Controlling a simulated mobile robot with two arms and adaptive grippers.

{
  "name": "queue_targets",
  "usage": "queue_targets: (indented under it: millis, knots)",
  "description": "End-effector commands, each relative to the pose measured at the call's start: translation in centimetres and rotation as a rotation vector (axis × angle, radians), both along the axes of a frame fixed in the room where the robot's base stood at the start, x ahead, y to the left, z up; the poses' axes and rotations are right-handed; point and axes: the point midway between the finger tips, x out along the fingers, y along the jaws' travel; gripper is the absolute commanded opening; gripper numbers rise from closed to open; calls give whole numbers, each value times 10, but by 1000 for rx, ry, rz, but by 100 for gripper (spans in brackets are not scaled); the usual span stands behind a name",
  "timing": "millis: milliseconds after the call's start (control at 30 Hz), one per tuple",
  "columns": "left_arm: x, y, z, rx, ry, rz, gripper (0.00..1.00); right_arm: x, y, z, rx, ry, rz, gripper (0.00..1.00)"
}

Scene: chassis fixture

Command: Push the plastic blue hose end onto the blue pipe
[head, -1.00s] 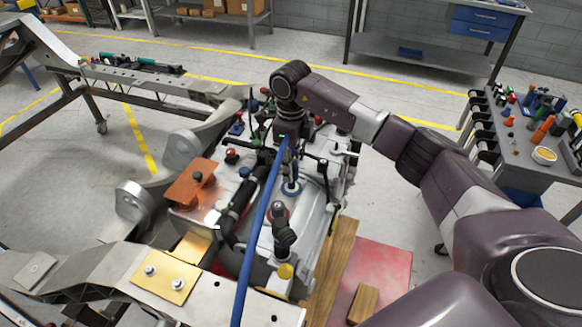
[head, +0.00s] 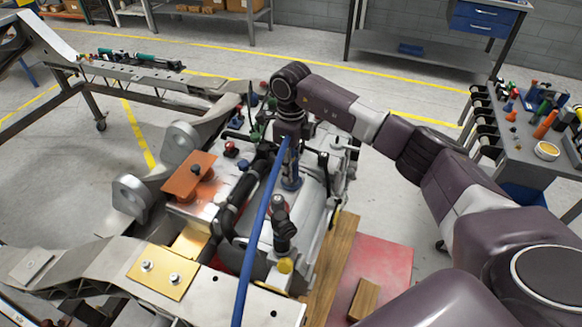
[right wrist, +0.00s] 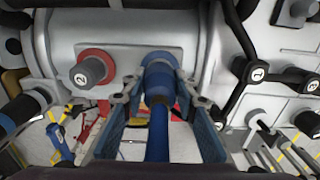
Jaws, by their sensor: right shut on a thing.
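My right gripper (head: 290,160) is shut on the blue hose (head: 257,228) near its end, right above the blue pipe (head: 291,184) on the silver housing. In the right wrist view, the fingers (right wrist: 160,112) stand on both sides of the hose (right wrist: 157,140), and the pipe's blue base (right wrist: 160,68) lies straight ahead, in line with it. The hose end and the pipe meet or nearly meet there. The fingers and the hose hide whether the end is around the pipe. The hose hangs down toward the bottom of the head view. My left gripper is not in view.
A red-ringed port with a dark cap marked 2 (right wrist: 92,69) sits left of the pipe in the right wrist view. Black pipes and levers crowd the housing. An orange block (head: 190,176) lies left, a tool cart (head: 525,135) stands far right.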

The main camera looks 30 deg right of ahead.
Motion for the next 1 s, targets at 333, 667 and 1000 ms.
queue_targets:
  millis: [333, 667, 1000]
  knots:
    - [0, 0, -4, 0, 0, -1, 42, 0, 0, -5, 0, 0, 0, 0]
    - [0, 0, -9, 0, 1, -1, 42, -1, 0, -12, -1, 2, 0, 0]
    - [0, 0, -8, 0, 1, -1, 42, 0, 0, -11, -1, 1, 0, 48]
